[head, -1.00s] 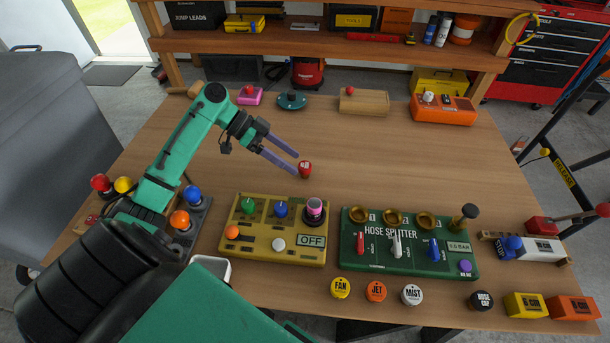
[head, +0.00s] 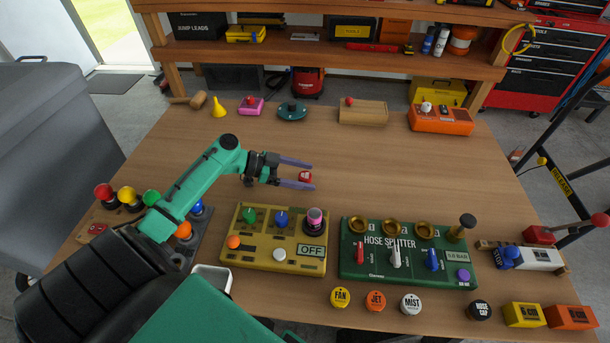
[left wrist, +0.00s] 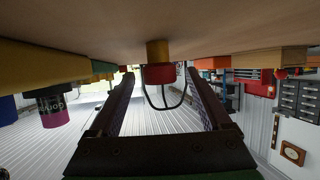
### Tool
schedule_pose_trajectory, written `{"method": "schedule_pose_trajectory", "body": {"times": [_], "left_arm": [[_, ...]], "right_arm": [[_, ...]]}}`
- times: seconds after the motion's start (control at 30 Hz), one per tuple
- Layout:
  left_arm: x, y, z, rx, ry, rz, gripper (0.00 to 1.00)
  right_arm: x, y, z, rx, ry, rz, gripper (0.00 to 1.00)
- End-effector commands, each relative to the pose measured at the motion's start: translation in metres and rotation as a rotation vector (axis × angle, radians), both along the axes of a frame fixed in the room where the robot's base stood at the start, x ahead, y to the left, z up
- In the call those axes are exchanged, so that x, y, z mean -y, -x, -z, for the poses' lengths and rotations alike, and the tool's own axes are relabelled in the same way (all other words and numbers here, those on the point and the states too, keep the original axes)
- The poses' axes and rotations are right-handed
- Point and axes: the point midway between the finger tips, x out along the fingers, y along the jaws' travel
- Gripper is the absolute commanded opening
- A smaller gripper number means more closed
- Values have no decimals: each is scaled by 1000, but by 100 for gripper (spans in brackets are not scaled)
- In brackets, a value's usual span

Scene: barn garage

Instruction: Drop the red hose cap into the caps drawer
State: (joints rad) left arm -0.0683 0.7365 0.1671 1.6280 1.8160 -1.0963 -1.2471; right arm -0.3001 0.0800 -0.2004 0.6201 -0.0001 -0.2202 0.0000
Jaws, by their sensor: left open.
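A small red cap (head: 304,177) with a marked top stands on the table, behind the yellow control box; I take it as the red hose cap. In the left wrist view the red cap (left wrist: 159,73) shows upside down with a yellow-gold part between it and the table. My left gripper (head: 309,176) is open, its two purple fingers on either side of the cap; I cannot tell whether they touch it. No drawer is clearly marked as the caps drawer; a wooden box (head: 365,114) with a red knob stands at the back. My right gripper is not in view.
The yellow control box (head: 270,258) and the green hose splitter (head: 405,280) stand in front of the cap. Several labelled round caps, including a black hose cap (head: 479,310), lie along the front edge. The table right of the gripper is clear.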

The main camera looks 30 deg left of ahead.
Motion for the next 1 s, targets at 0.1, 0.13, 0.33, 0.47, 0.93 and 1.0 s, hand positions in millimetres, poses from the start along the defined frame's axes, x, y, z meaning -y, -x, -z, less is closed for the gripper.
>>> {"method": "schedule_pose_trajectory", "body": {"times": [0.1, 0.13, 0.33, 0.47, 0.93, 1.0], "left_arm": [[5, -4, 3, -1, -1, 0, 82], [5, -4, 3, -1, -1, 0, 82], [5, -4, 4, -1, -1, 0, 47], [5, -4, 3, -1, -1, 0, 0], [4, -3, -18, 2, -4, 2, 0], [4, -4, -36, 5, -6, 3, 0]], "right_arm": [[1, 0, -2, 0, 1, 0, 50], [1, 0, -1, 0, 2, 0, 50], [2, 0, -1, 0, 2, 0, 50], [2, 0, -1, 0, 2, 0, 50], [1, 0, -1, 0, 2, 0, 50], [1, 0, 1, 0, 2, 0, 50]]}}
